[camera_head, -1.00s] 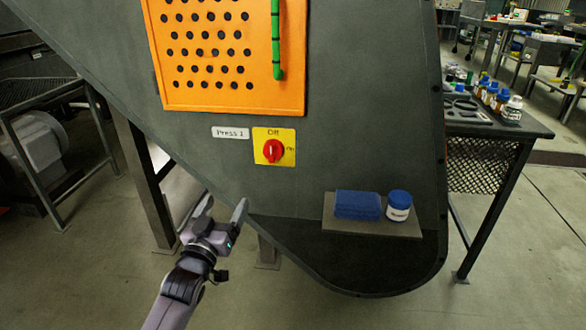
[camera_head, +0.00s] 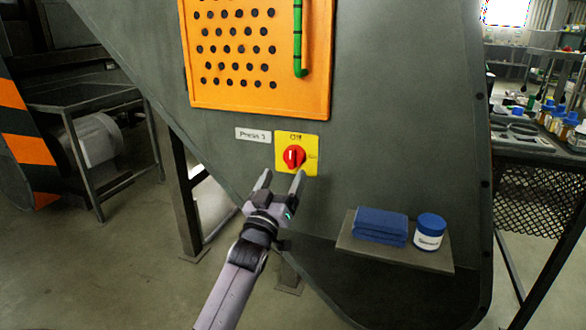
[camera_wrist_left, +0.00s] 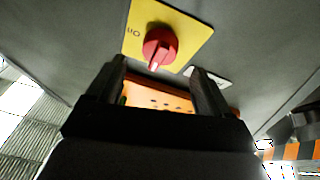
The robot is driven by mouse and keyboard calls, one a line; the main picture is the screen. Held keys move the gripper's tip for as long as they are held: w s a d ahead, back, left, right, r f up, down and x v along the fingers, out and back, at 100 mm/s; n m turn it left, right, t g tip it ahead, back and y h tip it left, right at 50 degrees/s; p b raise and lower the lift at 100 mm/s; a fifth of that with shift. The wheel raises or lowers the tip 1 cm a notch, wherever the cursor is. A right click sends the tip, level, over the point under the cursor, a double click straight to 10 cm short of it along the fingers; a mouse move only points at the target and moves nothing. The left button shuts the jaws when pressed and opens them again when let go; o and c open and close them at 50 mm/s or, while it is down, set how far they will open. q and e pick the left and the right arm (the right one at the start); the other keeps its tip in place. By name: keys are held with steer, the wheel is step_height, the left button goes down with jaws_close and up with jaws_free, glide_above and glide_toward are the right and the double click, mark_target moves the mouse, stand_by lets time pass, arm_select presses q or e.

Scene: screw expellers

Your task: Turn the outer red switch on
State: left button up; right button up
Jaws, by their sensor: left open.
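The red rotary switch (camera_head: 293,156) sits on a yellow plate (camera_head: 311,165) on the grey machine panel. The plate reads "Off" above the knob, and the knob's handle stands about upright. My left gripper (camera_head: 282,178) is open and empty just below the switch, its two fingers pointing up toward the plate. In the left wrist view the red switch (camera_wrist_left: 160,47) and yellow plate (camera_wrist_left: 190,33) lie beyond the open fingers (camera_wrist_left: 163,85), with no contact visible. My right gripper is in neither view.
A "Press 1" label (camera_head: 253,134) is left of the switch. Above is an orange perforated door (camera_head: 258,98) with a green handle (camera_head: 299,50). At lower right a small shelf (camera_head: 395,253) holds blue folded cloths (camera_head: 381,225) and a white jar with a blue lid (camera_head: 429,232).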

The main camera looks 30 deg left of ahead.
mark_target(290, 163)
arm_select(q)
steer(key=shift+b+x, duration=0.95)
steer(key=shift+x, duration=1.7)
steer(key=shift+c, duration=0.3)
steer(key=c, duration=1)
